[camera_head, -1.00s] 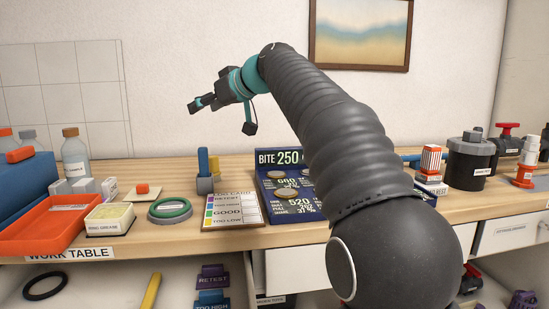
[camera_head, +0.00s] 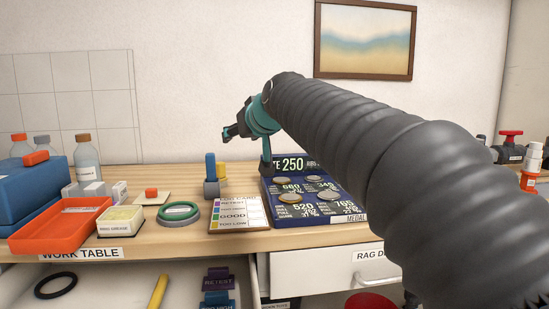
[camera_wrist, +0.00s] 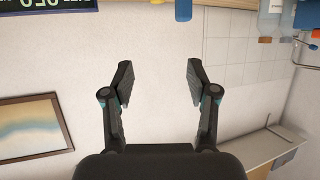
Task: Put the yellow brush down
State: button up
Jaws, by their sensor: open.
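A yellow upright piece (camera_head: 221,171) stands beside a blue upright piece (camera_head: 210,166) at a small grey block (camera_head: 211,188) on the work table. A long yellow bar (camera_head: 157,291) lies tilted in the open space below the tabletop. I cannot tell which yellow thing is the brush. My gripper (camera_head: 228,133) is above the table, in front of the wall and above the upright pieces. In the wrist view my gripper (camera_wrist: 159,75) is open, with nothing between its fingers. The blue piece (camera_wrist: 183,10) and a bit of yellow (camera_wrist: 158,2) show at the top edge there.
On the table (camera_head: 330,235) are an orange tray (camera_head: 53,240), a grease box (camera_head: 121,218), a green ring (camera_head: 180,217), a colour card (camera_head: 237,226) and a dark board (camera_head: 345,212) with several discs. My arm hides the right part of the table.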

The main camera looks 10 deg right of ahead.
jog(key=s+d+f+m+h, duration=0.4)
jog(key=s+d+m+h, duration=0.1)
jog(key=s+d+h, duration=0.1)
jog(key=shift+d, duration=0.15)
dwell(0.7)
dwell(0.4)
